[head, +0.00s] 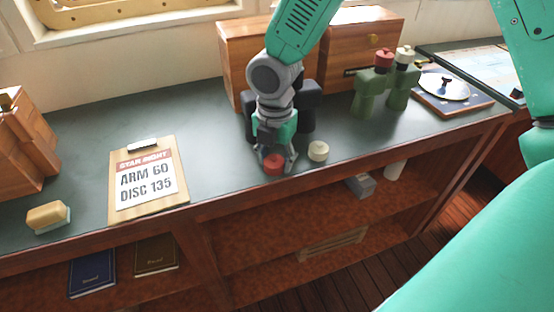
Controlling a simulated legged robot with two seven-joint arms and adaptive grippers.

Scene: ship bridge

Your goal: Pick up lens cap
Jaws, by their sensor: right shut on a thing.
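My right gripper (277,152) reaches down from the top of the head view to the counter's front edge. It is shut on a red lens cap (274,164), which is at or just above the counter top; I cannot tell if it touches. A cream lens cap (318,151) lies on the counter just right of the gripper. Dark binoculars (307,105) stand behind my gripper and are partly hidden by it. Green binoculars (370,97) stand farther right, with a red cap (384,57) and a cream cap (405,54) on top. My left gripper is not in view.
A clipboard (147,179) and a sponge-like block (48,217) lie on the counter (210,147) at left. Wooden boxes (237,50) stand behind my arm. A board with a white disc (444,85) lies at right. Open shelves (260,258) are below the front edge.

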